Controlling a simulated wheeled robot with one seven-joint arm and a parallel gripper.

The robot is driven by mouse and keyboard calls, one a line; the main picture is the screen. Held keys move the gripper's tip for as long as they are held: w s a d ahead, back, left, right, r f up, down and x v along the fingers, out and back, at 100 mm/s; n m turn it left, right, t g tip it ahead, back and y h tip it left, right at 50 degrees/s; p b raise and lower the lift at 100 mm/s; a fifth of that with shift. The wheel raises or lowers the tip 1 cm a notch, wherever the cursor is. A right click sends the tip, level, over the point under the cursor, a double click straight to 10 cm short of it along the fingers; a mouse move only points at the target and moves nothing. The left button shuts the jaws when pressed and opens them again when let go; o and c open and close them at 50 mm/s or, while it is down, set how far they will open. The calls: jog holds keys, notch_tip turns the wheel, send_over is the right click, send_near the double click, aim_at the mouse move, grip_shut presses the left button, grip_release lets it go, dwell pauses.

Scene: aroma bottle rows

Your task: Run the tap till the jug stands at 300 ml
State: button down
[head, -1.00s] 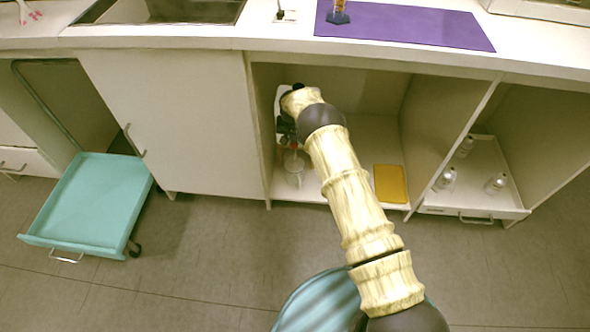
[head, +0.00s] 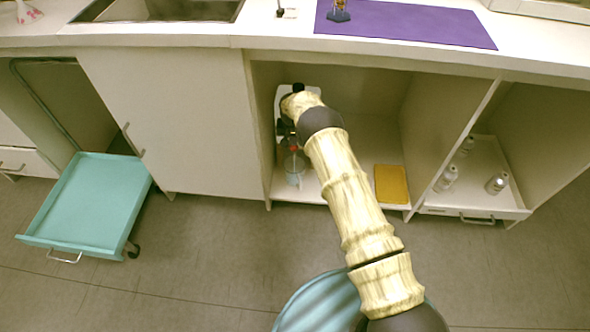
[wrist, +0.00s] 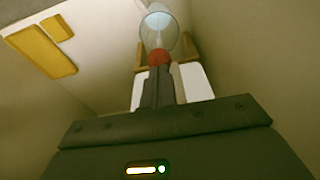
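A clear jug (head: 295,174) stands on the floor of the open cupboard, below a white tap unit (head: 310,92). In the wrist view the jug (wrist: 160,26) is at the top, with a pale streak inside like a stream of water. Its bottom looks bluish; no scale can be read. A red tap part (wrist: 158,57) sits just above the jug and also shows in the head view (head: 294,149). My gripper (wrist: 159,72) has its dark fingers close together, tips at the red part. Whether they pinch or only press it cannot be told. My arm hides part of the unit.
A yellow slab (head: 391,184) lies to the right on the cupboard floor. Several small bottles (head: 497,183) stand in a white drawer further right. A teal drawer (head: 88,200) juts out at left. A purple mat (head: 405,24) lies on the counter above.

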jog(key=shift+f+b, duration=1.1)
jog(key=shift+f, duration=0.35)
dwell(1.7)
jog(key=shift+s+a, duration=0.1)
dwell(1.0)
dwell(3.8)
